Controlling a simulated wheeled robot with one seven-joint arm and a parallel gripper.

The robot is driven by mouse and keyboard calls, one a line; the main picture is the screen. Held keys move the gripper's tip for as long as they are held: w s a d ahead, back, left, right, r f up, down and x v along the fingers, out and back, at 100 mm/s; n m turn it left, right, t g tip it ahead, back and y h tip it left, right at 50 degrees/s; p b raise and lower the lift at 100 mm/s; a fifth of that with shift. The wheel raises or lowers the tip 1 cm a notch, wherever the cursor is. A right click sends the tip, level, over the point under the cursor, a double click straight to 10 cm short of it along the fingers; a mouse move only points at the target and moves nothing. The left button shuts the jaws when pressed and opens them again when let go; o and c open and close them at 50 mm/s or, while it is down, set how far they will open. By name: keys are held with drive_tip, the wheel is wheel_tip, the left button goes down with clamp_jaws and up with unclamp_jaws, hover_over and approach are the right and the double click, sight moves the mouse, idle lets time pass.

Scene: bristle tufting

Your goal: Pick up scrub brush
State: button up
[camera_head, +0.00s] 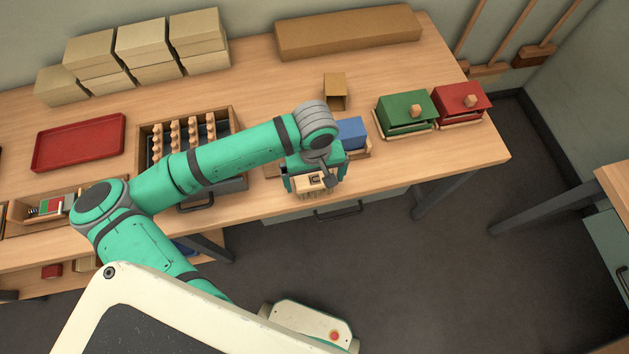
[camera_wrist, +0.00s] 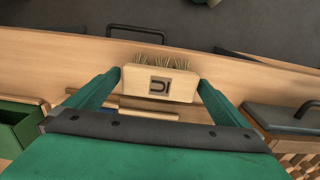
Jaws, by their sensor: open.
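The scrub brush (camera_wrist: 152,88) has a pale wooden block with a dark mark and tan bristles. In the wrist view it lies between my fingertips, bristles pointing to the top of the picture. In the head view the brush (camera_head: 308,186) shows at the front edge of the workbench. My gripper (camera_wrist: 159,80) is open, with one green finger close to each end of the block; whether they touch it I cannot tell. In the head view my gripper (camera_head: 313,178) is over the brush and partly hides it and the bench around it.
On the workbench (camera_head: 270,206), a blue box (camera_head: 351,131) stands just behind and right of my gripper. Green (camera_head: 405,110) and red (camera_head: 462,101) boxes stand farther right. A rack with wooden pegs (camera_head: 222,124) is left, under my arm. A drawer handle (camera_wrist: 137,30) is below the front edge.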

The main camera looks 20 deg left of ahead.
drive_tip(key=shift+f, duration=0.15)
drive_tip(key=c, duration=1)
